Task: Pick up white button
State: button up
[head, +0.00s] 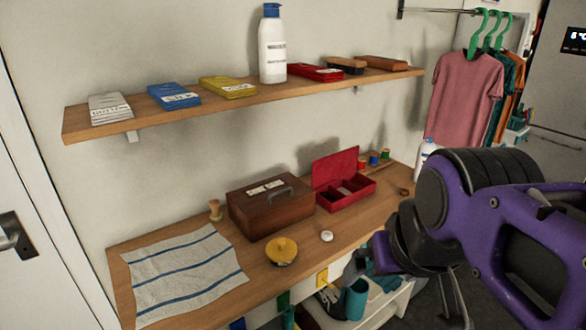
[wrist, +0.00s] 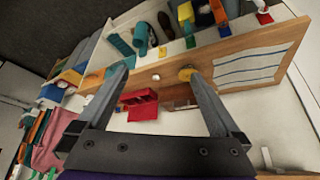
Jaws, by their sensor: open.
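The white button (head: 326,236) is a small round disc lying flat on the wooden table, in front of the red open box. It also shows in the wrist view (wrist: 156,77), small and far off, between my two fingers. My gripper (wrist: 158,75) is open and empty, with its fingers spread well apart. In the head view my purple arm fills the right side, and the gripper end is only partly visible there, to the right of the table and apart from the button.
A round yellow item (head: 281,251) lies left of the button. Behind are a brown wooden case (head: 270,208) and the red box (head: 345,190). A striped cloth (head: 185,275) covers the table's left. A shelf (head: 240,98) with several items hangs above. Bare wood surrounds the button.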

aim_at(326, 236)
jog(key=i+l+u, duration=0.1)
jog(key=l+u, duration=0.25)
jog(key=l, duration=0.25)
jog(key=l+u, duration=0.4)
jog(key=l, duration=0.15)
jog(key=k+l+u, duration=0.1)
jog(key=l+u, duration=0.25)
jog(key=l, duration=0.25)
jog(key=i+l+u, duration=0.2)
jog(key=k+j+z, duration=0.2)
